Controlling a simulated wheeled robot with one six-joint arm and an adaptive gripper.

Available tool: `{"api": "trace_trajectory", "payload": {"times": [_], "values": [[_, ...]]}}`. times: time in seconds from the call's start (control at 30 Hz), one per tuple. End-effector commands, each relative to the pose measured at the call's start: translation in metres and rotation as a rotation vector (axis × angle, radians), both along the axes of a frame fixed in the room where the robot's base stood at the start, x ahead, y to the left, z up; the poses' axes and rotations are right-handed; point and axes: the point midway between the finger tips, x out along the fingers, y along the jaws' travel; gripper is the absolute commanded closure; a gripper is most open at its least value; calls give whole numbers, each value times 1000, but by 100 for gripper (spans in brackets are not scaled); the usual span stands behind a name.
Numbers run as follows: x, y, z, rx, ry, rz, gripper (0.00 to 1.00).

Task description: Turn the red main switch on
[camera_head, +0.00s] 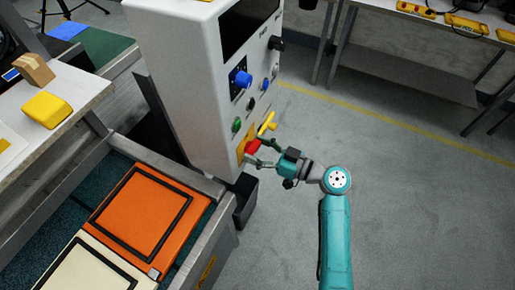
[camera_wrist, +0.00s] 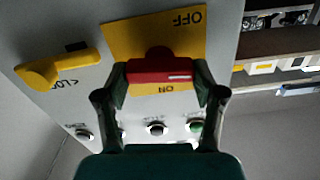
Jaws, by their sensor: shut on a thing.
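The red main switch (camera_head: 253,147) sits on a yellow plate low on the front of the white control cabinet (camera_head: 185,75). In the wrist view the red handle (camera_wrist: 160,70) lies crosswise, with a short white mark at its right end. The yellow plate (camera_wrist: 125,38) shows upside-down lettering, OFF above the handle and ON just below it. My gripper (camera_head: 257,154) reaches the switch from the right. In the wrist view my gripper (camera_wrist: 160,76) is shut on the handle, one finger at each end. The handle's base is partly hidden.
A yellow lever (camera_head: 267,122) is close above the switch; it also shows in the wrist view (camera_wrist: 60,68). A blue knob (camera_head: 241,79) and several buttons are higher up. An orange box (camera_head: 193,203) lies on a conveyor at left. The floor at right is clear.

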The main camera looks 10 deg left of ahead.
Motion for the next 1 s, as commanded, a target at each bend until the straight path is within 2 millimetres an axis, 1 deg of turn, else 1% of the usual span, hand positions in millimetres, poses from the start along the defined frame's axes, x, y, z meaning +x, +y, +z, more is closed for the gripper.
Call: {"api": "trace_trajectory", "payload": {"times": [1.0], "values": [[3, -1, -3, 322, 885, 0, 66]]}}
